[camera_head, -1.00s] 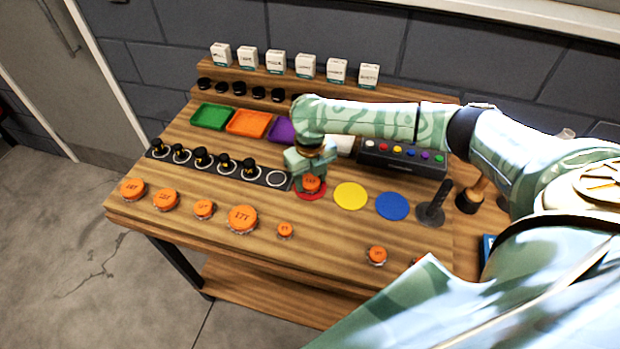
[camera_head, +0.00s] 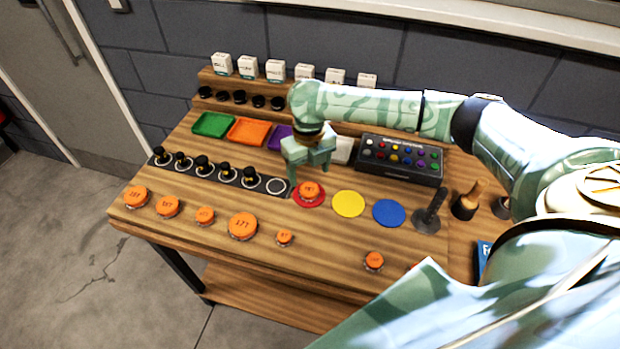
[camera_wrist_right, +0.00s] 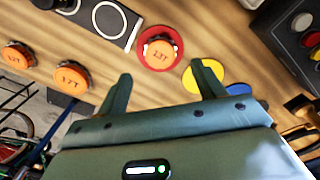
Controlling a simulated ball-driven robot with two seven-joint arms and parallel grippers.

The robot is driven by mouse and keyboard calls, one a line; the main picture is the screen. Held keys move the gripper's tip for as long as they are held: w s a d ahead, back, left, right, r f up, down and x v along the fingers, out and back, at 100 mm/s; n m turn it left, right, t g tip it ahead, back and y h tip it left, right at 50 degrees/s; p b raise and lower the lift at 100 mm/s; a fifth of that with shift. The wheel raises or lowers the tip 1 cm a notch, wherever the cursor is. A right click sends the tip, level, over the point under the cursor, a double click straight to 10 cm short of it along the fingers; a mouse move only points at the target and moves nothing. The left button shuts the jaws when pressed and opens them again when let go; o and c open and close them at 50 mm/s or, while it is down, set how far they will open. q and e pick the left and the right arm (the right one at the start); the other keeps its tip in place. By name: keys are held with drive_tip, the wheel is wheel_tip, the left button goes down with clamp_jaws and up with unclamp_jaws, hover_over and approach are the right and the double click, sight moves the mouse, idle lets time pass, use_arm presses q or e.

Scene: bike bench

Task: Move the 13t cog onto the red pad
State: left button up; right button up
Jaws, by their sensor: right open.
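An orange cog (camera_head: 310,191) lies flat on the red pad (camera_head: 299,202), with red showing around it. In the right wrist view the cog (camera_wrist_right: 160,53) has a label that seems to read 13T, and the red pad (camera_wrist_right: 145,40) rings it. My right gripper (camera_head: 308,175) is open and empty, just behind and above the cog, apart from it. In the right wrist view its two fingers (camera_wrist_right: 163,80) stand wide apart, with the cog beyond their tips. My left gripper is not in view.
Several orange cogs, such as the large 17T one (camera_head: 242,226), line the bench front. A yellow pad (camera_head: 348,204) and blue pad (camera_head: 389,212) lie to the right. A black button box (camera_head: 400,160) and an upright black handle (camera_head: 430,212) stand nearby.

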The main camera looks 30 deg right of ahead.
sight(309, 190)
wheel_tip(309, 190, up, 6)
drive_tip(key=p, duration=0.1)
idle(0.6)
